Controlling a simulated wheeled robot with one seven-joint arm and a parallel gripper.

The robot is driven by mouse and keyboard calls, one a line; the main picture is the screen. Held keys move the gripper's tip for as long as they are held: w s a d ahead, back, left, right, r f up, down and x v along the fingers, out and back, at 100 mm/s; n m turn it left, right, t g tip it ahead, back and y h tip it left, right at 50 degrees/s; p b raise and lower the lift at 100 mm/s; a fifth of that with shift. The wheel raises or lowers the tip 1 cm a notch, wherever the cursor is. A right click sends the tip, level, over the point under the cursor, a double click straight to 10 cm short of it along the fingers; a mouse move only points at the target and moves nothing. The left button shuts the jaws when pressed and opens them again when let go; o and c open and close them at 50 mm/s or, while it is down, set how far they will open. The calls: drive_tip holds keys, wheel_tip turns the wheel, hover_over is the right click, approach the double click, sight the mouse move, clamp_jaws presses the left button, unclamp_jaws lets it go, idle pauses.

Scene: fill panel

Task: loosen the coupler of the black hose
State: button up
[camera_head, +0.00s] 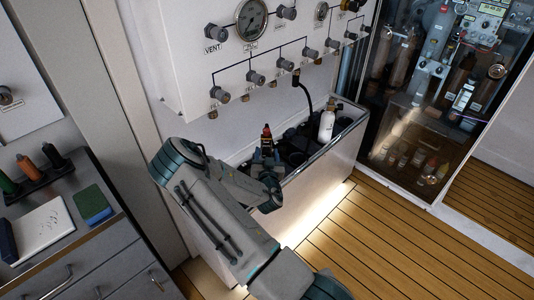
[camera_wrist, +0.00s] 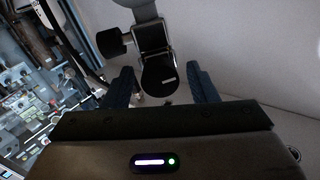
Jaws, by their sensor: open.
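The black hose (camera_head: 306,94) hangs from a fitting (camera_head: 296,78) under the white panel and curves down into the open-topped bin. Its coupler is too small to make out clearly in the head view. My gripper (camera_head: 267,152) is low at the bin's left end, left of and below the hose's upper end. In the wrist view my gripper (camera_wrist: 163,88) has its two dark fingers spread apart. A dark round-ended part (camera_wrist: 158,72) with a small white mark lies between them in the picture. I cannot tell whether it is the coupler or how far off it is.
The white panel (camera_head: 180,70) carries several knobs and a gauge (camera_head: 251,19). The bin (camera_head: 335,147) holds a white bottle (camera_head: 327,122) and dark items. A glass-fronted cabinet (camera_head: 415,110) stands right, a grey bench (camera_head: 75,222) left. The wooden floor (camera_head: 345,240) at right is clear.

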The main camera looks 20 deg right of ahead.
drive_tip(key=shift+w, duration=0.1)
drive_tip(key=c, duration=1)
drive_tip(key=shift+f+n+b, duration=0.1)
drive_tip(key=shift+n+b, duration=0.2)
